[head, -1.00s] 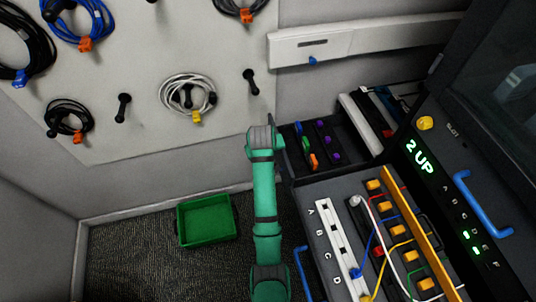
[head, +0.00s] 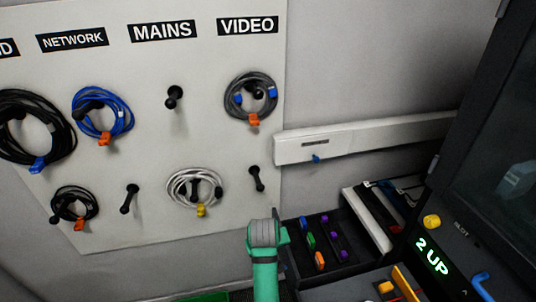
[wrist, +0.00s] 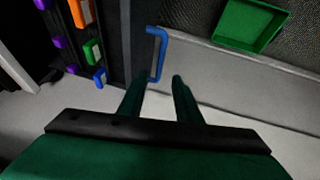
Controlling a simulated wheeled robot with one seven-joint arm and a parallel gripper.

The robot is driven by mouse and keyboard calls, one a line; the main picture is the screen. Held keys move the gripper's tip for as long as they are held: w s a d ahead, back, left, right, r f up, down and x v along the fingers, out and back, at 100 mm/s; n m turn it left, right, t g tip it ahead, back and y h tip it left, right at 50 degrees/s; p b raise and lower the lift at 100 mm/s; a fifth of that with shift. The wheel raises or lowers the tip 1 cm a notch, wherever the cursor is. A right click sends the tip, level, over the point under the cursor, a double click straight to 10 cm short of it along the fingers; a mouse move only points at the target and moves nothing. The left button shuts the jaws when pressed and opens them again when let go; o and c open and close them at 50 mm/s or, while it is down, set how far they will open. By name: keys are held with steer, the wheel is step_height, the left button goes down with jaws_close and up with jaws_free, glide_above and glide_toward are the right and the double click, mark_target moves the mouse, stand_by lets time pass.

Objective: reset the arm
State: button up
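My arm (head: 265,262) stands upright at the bottom middle of the head view, with its grey-banded joint on top. The gripper end is hidden there. In the wrist view my gripper (wrist: 155,92) shows two dark green fingers apart, with nothing between them. A blue handle (wrist: 157,55) on a dark panel appears just beyond the fingertips. I cannot tell from this view how far the handle is from them.
A pegboard (head: 150,80) with coiled cables hangs on the wall. A dark tray (head: 320,240) with coloured pieces and a cabinet lit "2 UP" (head: 432,256) are at right. A green bin (wrist: 252,25) is on the floor. A white rail (head: 365,140) crosses the wall.

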steer(key=s+a+f+m+t+y, duration=0.1)
steer(key=s+f+t, duration=0.1)
steer(key=s+f, duration=0.6)
steer(key=s+a+f+t, duration=0.25)
steer(key=s+f, duration=0.25)
steer(key=s, duration=0.7)
steer(key=s+d+r+m+t, duration=0.1)
steer(key=s+r+t, duration=0.2)
steer(key=s+r, duration=0.6)
steer(key=s+d+r+m+t, duration=0.1)
steer(key=s+r+t, duration=0.2)
steer(key=s+r, duration=0.6)
steer(key=f+v, duration=0.1)
steer(key=v, duration=0.5)
steer(key=shift+s, duration=0.2)
